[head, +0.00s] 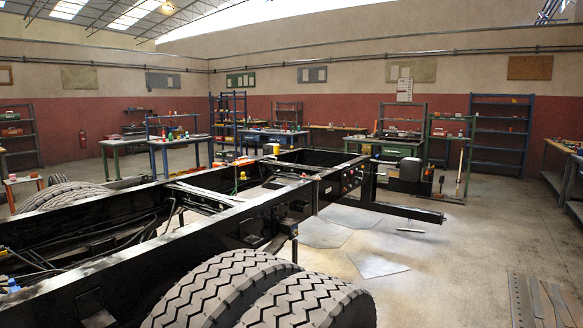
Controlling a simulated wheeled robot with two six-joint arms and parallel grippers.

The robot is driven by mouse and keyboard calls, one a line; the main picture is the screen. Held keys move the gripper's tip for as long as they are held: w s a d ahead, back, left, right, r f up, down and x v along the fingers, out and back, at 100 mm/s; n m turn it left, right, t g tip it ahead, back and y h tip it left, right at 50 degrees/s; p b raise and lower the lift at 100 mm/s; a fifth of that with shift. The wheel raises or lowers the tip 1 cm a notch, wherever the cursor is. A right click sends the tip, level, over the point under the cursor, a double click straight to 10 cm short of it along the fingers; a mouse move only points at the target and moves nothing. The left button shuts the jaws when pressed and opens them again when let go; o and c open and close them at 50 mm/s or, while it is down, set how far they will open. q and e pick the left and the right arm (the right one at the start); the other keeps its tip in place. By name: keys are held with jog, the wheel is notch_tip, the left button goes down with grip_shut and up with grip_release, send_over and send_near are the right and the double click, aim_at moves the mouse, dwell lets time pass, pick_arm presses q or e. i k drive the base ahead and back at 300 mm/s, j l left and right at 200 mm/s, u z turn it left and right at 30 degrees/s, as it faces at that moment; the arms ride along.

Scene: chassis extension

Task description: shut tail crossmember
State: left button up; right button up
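A black truck chassis frame (225,215) runs from the lower left toward the middle of the head view. At its far right end, a black panel with small red and light round parts (350,178) spans part of the frame end. A black beam (395,209), which looks like the tail crossmember, sticks out to the right from near that end, angled away from the frame. A small T-shaped handle (411,230) hangs below it. How the beam joins the frame is too small to tell. Neither of my grippers shows in this view.
Two large tyres (235,290) stand at the front beside the frame. Workbenches (405,145) and shelves (502,130) line the back wall. A dark box-like machine (410,175) stands behind the beam. The concrete floor (480,245) at right is mostly clear, with metal strips (540,298) lying low.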

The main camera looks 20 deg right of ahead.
aim_at(289, 171)
jog(key=i+l+z, duration=0.15)
jog(key=l, duration=0.3)
jog(key=i+l+z, duration=0.2)
jog(key=l, duration=0.2)
jog(key=i+l+z, duration=0.4)
jog(key=l, duration=0.15)
jog(key=i+l+z, duration=0.85)
jog(key=i, duration=0.15)
jog(key=i+u, duration=0.1)
jog(key=i, duration=0.75)
jog(key=i+l, duration=0.2)
jog(key=i, duration=0.6)
jog(key=i+j+u, duration=0.25)
jog(key=i+u, duration=0.15)
jog(key=i, duration=0.2)
jog(key=i+u, duration=0.35)
jog(key=i, duration=0.3)
jog(key=i+l+u, duration=0.15)
jog(key=i+u, duration=0.25)
jog(key=i, duration=0.25)
